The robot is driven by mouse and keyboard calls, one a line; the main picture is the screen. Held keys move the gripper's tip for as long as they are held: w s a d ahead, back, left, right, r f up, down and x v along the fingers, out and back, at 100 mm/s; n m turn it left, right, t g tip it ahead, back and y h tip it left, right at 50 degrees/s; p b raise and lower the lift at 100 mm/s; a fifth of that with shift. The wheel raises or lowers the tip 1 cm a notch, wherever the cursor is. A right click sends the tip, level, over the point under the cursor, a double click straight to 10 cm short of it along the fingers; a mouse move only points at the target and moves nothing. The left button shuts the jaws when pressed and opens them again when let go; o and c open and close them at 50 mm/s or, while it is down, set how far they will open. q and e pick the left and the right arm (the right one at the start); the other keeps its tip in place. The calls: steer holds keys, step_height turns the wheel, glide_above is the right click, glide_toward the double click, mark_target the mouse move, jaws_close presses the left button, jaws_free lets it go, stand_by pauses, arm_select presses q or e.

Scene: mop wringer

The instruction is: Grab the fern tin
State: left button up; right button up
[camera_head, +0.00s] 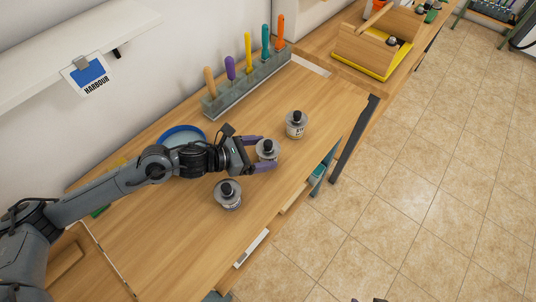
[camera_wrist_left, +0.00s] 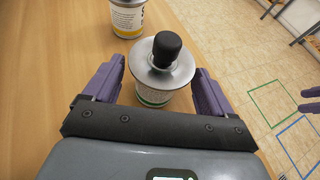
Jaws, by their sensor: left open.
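A grey-topped tin with a black cap (camera_head: 267,149) stands upright on the wooden bench. It also shows in the left wrist view (camera_wrist_left: 162,73), where a thin green line shows on its side; its name is not readable. My left gripper (camera_head: 264,153) is open, with a purple finger on each side of this tin. In the left wrist view the fingers (camera_wrist_left: 160,80) show gaps to the tin on both sides. Two purple finger pieces at the right edge of the left wrist view look like my right gripper (camera_wrist_left: 311,99), mostly cut off.
A similar tin with a yellow label (camera_head: 296,125) stands beyond, and another tin (camera_head: 228,195) stands nearer the bench front. A blue-rimmed round dish (camera_head: 183,133) lies behind my left arm. A rack (camera_head: 246,84) of colourful-handled tools stands along the wall.

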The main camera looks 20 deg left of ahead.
arm_select(q)
steer(key=shift+x, duration=1.25)
steer(key=shift+c, duration=0.2)
steer(key=c, duration=1.4)
